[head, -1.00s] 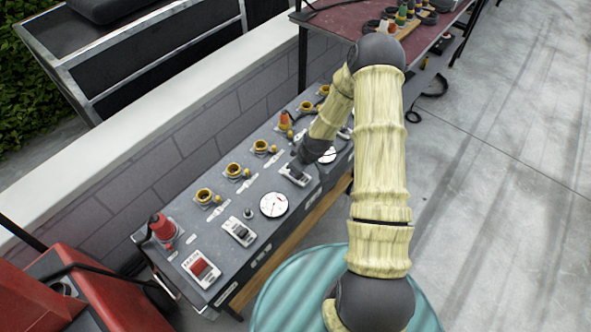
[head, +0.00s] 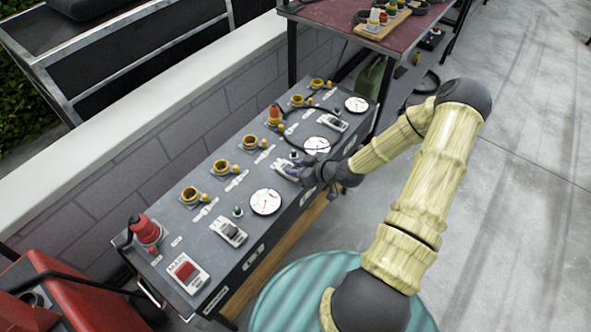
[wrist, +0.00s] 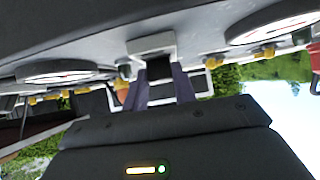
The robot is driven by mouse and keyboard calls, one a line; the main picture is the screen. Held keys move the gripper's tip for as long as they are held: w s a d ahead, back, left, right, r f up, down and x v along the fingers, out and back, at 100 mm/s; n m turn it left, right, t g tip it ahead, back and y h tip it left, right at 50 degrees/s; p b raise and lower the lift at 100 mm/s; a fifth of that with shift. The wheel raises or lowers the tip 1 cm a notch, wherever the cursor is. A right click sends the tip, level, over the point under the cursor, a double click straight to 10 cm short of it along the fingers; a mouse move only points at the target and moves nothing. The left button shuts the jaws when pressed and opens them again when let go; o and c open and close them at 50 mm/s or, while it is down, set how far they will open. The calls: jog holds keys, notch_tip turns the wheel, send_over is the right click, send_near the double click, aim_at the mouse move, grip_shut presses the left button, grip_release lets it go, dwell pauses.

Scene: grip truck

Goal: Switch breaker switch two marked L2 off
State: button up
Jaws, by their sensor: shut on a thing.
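The grey breaker panel (head: 215,250) has a row of white-framed switches along its near side. The second black switch from the left, in the place of L2 (head: 283,166), is partly covered by my gripper (head: 294,168). Its label is too small to read. In the wrist view the switch's pale frame (wrist: 152,43) is straight ahead. My gripper's two dark fingers (wrist: 160,84) are shut on its dark lever (wrist: 158,68). I cannot tell whether the lever is up or down.
A red main switch (head: 187,272), another black switch (head: 229,231) and a round dial (head: 266,202) lie to the left. A further switch (head: 332,122) lies beyond. Yellow sockets (head: 222,168) line the back. A red-topped table (head: 340,25) stands behind.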

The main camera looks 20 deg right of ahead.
jog(key=shift+s+f, duration=0.1)
jog(key=shift+s, duration=0.05)
dwell(0.3)
jog(key=o, duration=1)
jog(key=shift+s+d+r, duration=0.3)
jog(key=shift+d+r, duration=0.05)
jog(key=p+v, duration=0.2)
jog(key=v, duration=1.4)
jog(key=shift+s+f, duration=0.25)
jog(key=shift+s, duration=0.05)
